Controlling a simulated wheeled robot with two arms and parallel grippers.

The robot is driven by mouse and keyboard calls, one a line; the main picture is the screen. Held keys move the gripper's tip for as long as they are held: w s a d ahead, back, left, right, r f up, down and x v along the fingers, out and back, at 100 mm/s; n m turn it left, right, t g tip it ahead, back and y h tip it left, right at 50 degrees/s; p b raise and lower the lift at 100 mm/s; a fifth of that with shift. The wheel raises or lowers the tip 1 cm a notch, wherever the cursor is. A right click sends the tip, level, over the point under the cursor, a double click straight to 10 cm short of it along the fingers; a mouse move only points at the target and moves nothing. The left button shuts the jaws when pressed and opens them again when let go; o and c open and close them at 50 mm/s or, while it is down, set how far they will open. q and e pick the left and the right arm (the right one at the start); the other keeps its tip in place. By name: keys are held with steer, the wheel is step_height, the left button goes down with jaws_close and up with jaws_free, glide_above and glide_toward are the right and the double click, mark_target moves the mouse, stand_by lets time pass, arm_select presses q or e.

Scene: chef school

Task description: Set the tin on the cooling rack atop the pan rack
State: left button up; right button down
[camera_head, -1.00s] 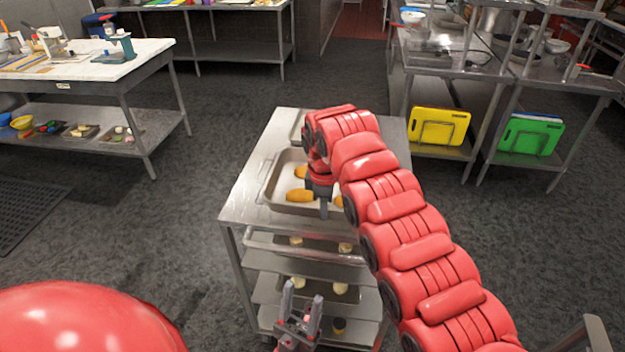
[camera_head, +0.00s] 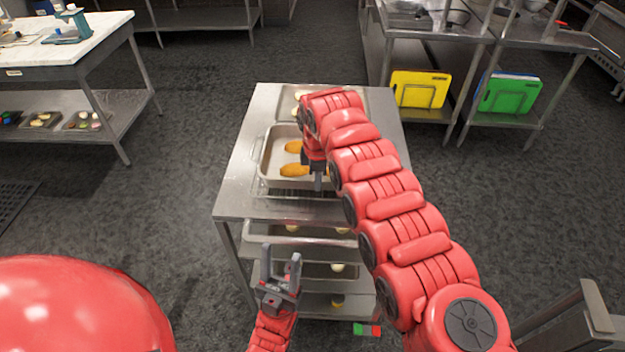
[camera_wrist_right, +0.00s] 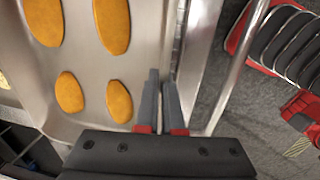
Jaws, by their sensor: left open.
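The tin (camera_head: 268,170) is a shallow metal pan with several orange-brown loaves in it, on top of the pan rack (camera_head: 238,205). Wires of the cooling rack (camera_head: 259,188) show under its left and front edges. My right gripper (camera_head: 319,184) points down at the tin's front right part, its arm hiding the tin's right side. In the right wrist view its fingers (camera_wrist_right: 161,80) are close together on either side of the tin's rim, and the loaves lie to the left. My left gripper (camera_head: 281,256) is open and empty in front of the pan rack's lower shelves.
Another tray (camera_head: 288,96) with pale pieces sits at the back of the pan rack top. Lower shelves hold trays with pale pieces. A steel table with yellow (camera_head: 420,89) and green boards (camera_head: 508,94) stands back right. A marble-topped table (camera_head: 70,45) stands left.

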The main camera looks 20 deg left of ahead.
steer(key=shift+s+r, duration=0.1)
steer(key=shift+s, duration=0.05)
steer(key=shift+d, duration=0.1)
steer(key=c, duration=1.4)
jaws_free()
steer(key=shift+w+f, duration=0.2)
steer(key=shift+w, duration=0.05)
steer(key=shift+o, duration=1.7)
steer(key=shift+s+r, duration=0.1)
steer(key=shift+s, duration=0.1)
steer(key=shift+w+r, duration=0.1)
steer(key=shift+r, duration=0.25)
step_height(320, 180, up, 11)
steer(key=s+b, duration=0.1)
steer(key=b, duration=0.1)
steer(key=shift+s+d, duration=0.25)
steer(key=shift+s, duration=0.1)
